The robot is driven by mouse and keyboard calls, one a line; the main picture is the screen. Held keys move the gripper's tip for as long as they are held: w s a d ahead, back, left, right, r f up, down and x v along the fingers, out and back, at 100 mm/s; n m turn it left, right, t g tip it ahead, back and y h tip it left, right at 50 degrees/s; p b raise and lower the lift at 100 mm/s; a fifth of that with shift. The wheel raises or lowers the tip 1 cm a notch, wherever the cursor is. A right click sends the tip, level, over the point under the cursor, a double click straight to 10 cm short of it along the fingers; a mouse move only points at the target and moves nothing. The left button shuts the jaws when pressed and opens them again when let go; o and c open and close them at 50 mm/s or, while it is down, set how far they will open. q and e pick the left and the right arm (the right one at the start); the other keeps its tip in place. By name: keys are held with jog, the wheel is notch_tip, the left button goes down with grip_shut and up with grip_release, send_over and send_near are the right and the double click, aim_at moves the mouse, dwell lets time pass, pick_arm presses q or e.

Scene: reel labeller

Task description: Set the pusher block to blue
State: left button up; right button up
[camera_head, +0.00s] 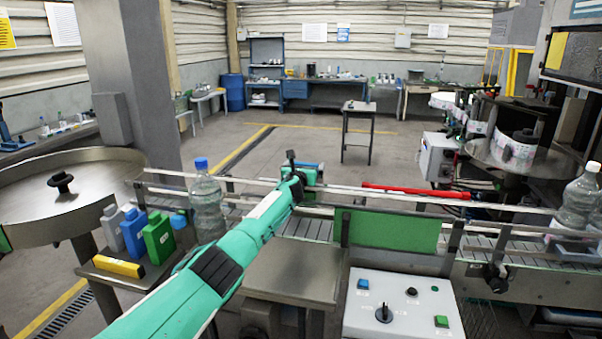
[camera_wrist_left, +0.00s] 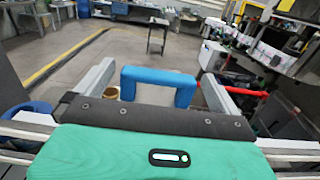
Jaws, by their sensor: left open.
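My left gripper (camera_head: 298,170) is at the conveyor's far side rail, at the end of the teal arm. In the left wrist view the two grey fingers (camera_wrist_left: 157,70) stand apart, open. A blue U-shaped piece (camera_wrist_left: 158,76) stands between them, with gaps visible on both sides; I cannot tell whether it is the pusher block. In the head view a small blue part (camera_head: 309,173) shows beside the gripper, mostly hidden by it. A control panel (camera_head: 400,290) in front has a blue button (camera_head: 363,284), a green button (camera_head: 441,321) and a black knob (camera_head: 383,314). My right gripper is not in view.
A clear bottle (camera_head: 207,205) with a blue cap stands left of my arm. Small grey, blue and green containers and a yellow block (camera_head: 118,265) sit on a side tray. A red bar (camera_head: 415,191) lies along the rail at right. A green panel (camera_head: 390,229) fronts the conveyor.

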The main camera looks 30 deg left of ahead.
pick_arm(q)
jog(key=shift+s+r+p, duration=0.15)
jog(key=shift+s+p, duration=0.35)
jog(key=v, duration=1.2)
jog(key=shift+s+d, duration=0.2)
jog(key=shift+s, duration=0.15)
